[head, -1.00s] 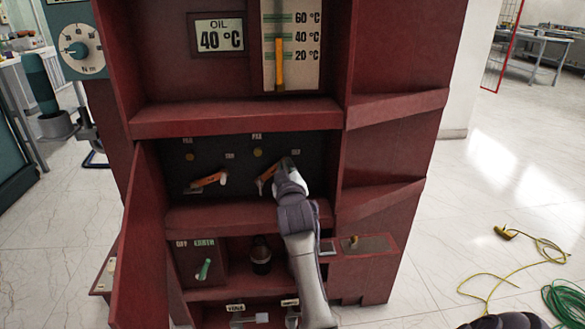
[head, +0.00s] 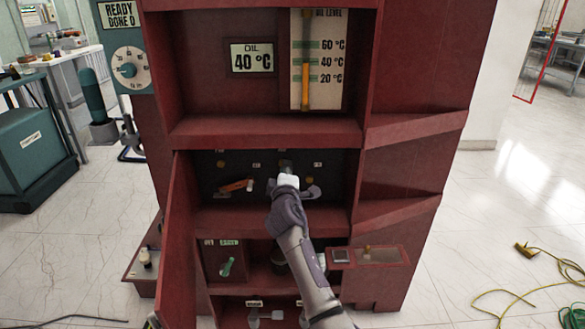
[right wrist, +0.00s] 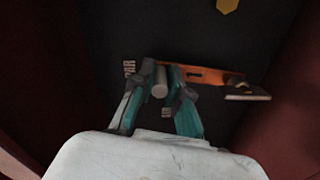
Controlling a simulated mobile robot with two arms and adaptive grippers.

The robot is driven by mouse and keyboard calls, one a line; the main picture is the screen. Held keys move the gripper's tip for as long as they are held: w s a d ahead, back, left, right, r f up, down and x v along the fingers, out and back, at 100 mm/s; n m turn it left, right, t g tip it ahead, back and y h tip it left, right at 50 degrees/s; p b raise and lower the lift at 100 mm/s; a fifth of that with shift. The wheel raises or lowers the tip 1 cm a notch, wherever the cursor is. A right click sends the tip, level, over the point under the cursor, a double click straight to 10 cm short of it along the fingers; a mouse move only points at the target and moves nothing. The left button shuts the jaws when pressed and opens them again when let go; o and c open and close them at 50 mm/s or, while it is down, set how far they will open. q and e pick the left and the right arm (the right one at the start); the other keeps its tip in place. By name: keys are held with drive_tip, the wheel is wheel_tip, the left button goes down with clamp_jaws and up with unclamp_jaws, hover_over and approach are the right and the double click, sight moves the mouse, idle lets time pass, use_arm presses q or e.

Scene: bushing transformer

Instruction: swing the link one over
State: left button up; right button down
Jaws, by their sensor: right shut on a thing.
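Two orange links belong to the dark panel (head: 213,165) in the middle bay of the red cabinet. The left link (head: 236,186) lies nearly level, with a pale peg at its right end. My right gripper (head: 286,168) is at the right link, which it mostly hides in the head view. In the right wrist view, the right link (right wrist: 215,76) is an orange bar with a metal plate (right wrist: 247,93) at its right end. There my right gripper (right wrist: 160,88) is shut on the grey peg (right wrist: 160,80) at the bar's left end.
The cabinet's open door (head: 177,245) stands at the left of the bay, and red shelves (head: 265,132) bound it above and below. A switch box (head: 226,262) is in the lower bay. A yellow cable (head: 525,290) lies on the floor at the right.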

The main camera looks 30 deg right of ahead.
use_arm(q)
drive_tip(key=shift+s+a+f, duration=0.1)
drive_tip(key=shift+s+f, duration=0.5)
drive_tip(key=shift+s, duration=0.15)
use_arm(e)
drive_tip(key=shift+w+a+r+n, duration=0.1)
drive_tip(key=shift+w+a+n, duration=0.25)
drive_tip(key=shift+n, duration=0.25)
drive_tip(key=shift+a, duration=0.1)
drive_tip(key=c, duration=1.2)
unclamp_jaws()
drive_tip(key=shift+o, duration=0.2)
use_arm(q)
drive_tip(key=shift+w, duration=0.1)
use_arm(e)
drive_tip(key=shift+s+a, duration=0.2)
drive_tip(key=shift+s, duration=0.05)
drive_tip(key=v, duration=1.1)
drive_tip(key=shift+s, duration=0.25)
